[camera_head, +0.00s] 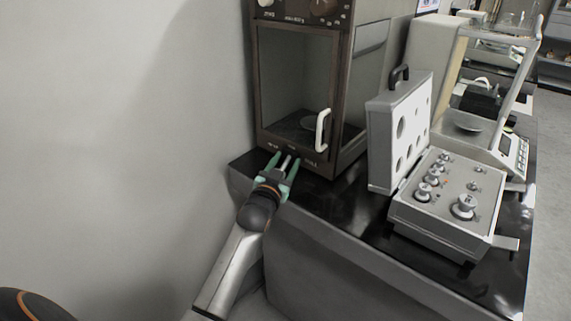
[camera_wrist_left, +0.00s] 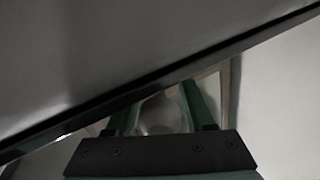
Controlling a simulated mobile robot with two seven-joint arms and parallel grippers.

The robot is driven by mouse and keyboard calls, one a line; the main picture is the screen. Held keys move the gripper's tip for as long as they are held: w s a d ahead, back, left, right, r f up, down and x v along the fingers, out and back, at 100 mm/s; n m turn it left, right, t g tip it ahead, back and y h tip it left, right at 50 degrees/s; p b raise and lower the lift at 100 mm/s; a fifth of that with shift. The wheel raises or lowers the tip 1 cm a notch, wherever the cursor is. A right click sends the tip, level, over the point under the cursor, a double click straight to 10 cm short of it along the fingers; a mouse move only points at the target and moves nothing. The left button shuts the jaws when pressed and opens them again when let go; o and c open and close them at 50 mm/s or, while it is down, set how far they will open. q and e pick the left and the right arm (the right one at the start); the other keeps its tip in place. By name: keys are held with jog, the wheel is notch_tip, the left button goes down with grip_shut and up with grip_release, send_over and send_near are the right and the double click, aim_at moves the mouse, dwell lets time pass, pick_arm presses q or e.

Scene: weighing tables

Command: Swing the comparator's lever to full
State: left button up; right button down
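The comparator (camera_head: 346,100) is a tall dark-brown cabinet with a glazed front and a white vertical handle (camera_head: 322,130) at the lower right of its front. My left gripper (camera_head: 283,163) is at the cabinet's lower front edge, with its green fingers apart. A short pale bar shows between the fingers; it may be the lever, and I cannot tell whether they touch it. In the left wrist view the gripper (camera_wrist_left: 160,105) shows with its fingers spread and a blurred grey rounded shape between them. My right gripper is not in view.
A black-topped bench (camera_head: 345,205) carries the cabinet. To its right stands an open weight case (camera_head: 445,205) with several metal weights and an upright lid (camera_head: 385,145). Balances and other gear stand behind. A bare wall (camera_head: 120,130) fills the left.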

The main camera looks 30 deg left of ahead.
pick_arm(q)
jog(key=shift+o, duration=1)
jog(key=shift+f, duration=0.15)
jog(key=shift+s, duration=0.15)
jog(key=shift+s, duration=0.25)
jog(key=p+v, duration=0.2)
jog(key=v, duration=1)
jog(key=shift+w+d, duration=0.1)
